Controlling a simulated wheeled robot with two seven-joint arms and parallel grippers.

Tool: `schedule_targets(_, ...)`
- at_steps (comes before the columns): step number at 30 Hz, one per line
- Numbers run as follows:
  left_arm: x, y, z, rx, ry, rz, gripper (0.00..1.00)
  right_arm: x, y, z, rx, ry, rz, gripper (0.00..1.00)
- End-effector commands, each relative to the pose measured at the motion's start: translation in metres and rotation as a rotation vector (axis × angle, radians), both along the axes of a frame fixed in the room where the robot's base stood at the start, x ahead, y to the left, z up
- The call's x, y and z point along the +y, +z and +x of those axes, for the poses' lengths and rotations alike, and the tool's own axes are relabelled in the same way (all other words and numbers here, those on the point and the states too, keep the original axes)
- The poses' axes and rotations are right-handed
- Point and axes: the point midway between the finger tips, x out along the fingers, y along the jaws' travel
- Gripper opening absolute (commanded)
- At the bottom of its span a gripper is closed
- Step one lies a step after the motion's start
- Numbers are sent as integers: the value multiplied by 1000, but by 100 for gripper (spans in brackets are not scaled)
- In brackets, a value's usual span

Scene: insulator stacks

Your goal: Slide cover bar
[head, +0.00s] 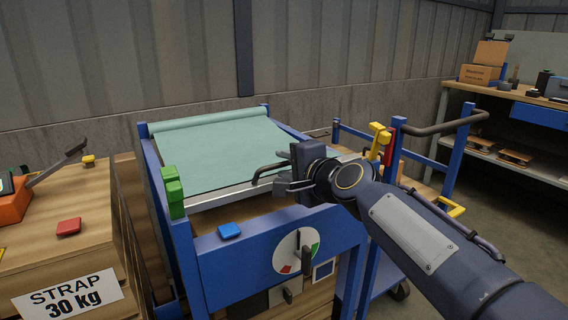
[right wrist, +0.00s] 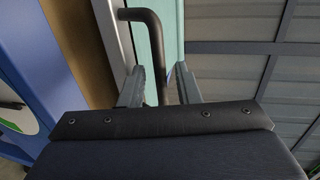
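The silver cover bar (head: 228,194) runs along the front edge of a teal cover sheet (head: 225,150) on a blue-framed box. The sheet extends from a roll at the back. A bent dark handle (head: 268,171) rises from the bar on its right part; it also shows in the right wrist view (right wrist: 150,25). My right gripper (head: 284,187) is at this handle. In the right wrist view its two fingers (right wrist: 160,88) stand apart, with the handle between them and a gap visible on the right side. My left gripper is not in view.
The blue front panel (head: 225,268) carries a round dial (head: 297,252) and a blue block (head: 230,230). A wooden crate (head: 60,240) stands left; a blue cart with a dark push handle (head: 445,125) stands right.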

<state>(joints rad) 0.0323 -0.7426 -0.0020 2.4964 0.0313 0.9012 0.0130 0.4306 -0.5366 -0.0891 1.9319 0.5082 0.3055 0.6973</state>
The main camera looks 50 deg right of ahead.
Motion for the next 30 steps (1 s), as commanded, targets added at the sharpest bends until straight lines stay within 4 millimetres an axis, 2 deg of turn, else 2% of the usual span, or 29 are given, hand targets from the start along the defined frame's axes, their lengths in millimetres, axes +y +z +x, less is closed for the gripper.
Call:
schedule_targets(6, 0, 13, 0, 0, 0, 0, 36, 11, 11, -37, -3, -2, -1, 30)
schedule_targets(12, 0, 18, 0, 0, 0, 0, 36, 19, 13, -58, 0, 0, 1, 30)
schedule_targets(30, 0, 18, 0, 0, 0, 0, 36, 20, 13, -62, 2, 1, 1, 30)
